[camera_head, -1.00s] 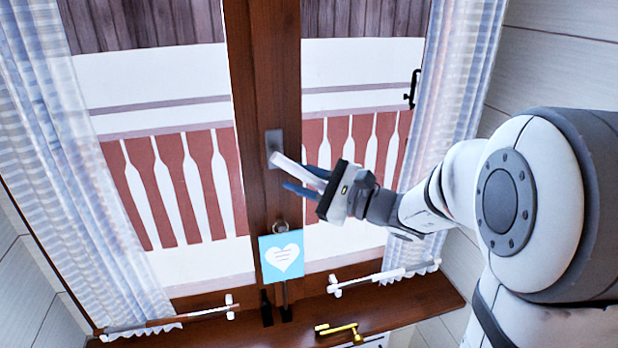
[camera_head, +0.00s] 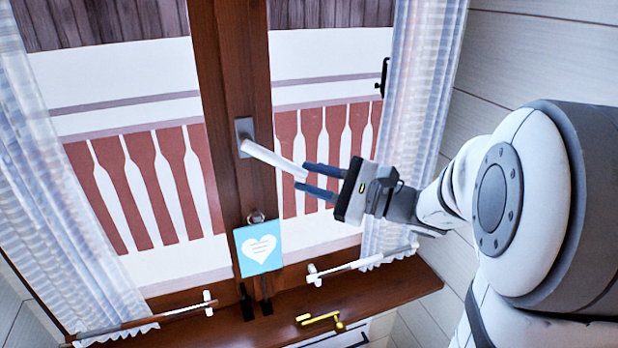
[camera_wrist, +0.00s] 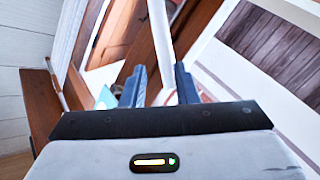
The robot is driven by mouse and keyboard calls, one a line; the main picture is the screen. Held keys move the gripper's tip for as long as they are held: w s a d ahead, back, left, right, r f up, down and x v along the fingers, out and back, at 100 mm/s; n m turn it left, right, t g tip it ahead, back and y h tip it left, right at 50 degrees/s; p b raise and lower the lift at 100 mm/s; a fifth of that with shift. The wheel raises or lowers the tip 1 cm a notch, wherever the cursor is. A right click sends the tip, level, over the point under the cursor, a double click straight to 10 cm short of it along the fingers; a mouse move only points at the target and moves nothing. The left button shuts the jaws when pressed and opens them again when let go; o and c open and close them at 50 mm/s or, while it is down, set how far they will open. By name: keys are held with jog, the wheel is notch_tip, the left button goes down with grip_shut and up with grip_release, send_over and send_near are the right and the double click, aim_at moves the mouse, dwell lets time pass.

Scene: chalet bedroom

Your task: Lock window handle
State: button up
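The white lever of the window handle (camera_head: 272,158) runs from a grey plate (camera_head: 243,132) on the brown window frame, to the right and slightly down. My gripper (camera_head: 301,177) is at the lever's free end, with its two blue fingers apart. In the wrist view, the lever (camera_wrist: 160,30) comes down from the top towards the gap between the fingertips of my gripper (camera_wrist: 160,70). The lever's end lies around the fingertips; I cannot tell whether either finger touches it.
A blue card with a white heart (camera_head: 258,249) hangs below the handle. Checked curtains (camera_head: 70,210) flank the window. A brown sill (camera_head: 385,297) runs underneath, with a brass handle (camera_head: 320,320) below it. A black latch (camera_head: 382,78) is at the upper right.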

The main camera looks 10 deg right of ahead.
jog(key=shift+d, duration=0.1)
jog(key=r+v, duration=0.1)
jog(key=v, duration=0.7)
jog(key=shift+s+d, duration=0.25)
jog(key=shift+d, duration=0.1)
dwell(0.3)
jog(key=shift+f, duration=0.1)
dwell(0.5)
jog(key=s+a+f+n+g+h, duration=0.6)
jog(key=s+a+f+n+g, duration=0.15)
jog(key=s+a+f, duration=0.2)
jog(key=s+d+f+n+h, duration=0.3)
jog(key=d+f+n+h, duration=0.1)
jog(key=d+n+h, duration=0.3)
jog(key=shift+d+f+n+t+h, duration=0.2)
jog(key=shift+d+n+t+h, duration=0.25)
jog(key=shift+n+h, duration=1.05)
jog(key=shift+m+h, duration=0.4)
jog(key=shift+m, duration=0.05)
grip_shut()
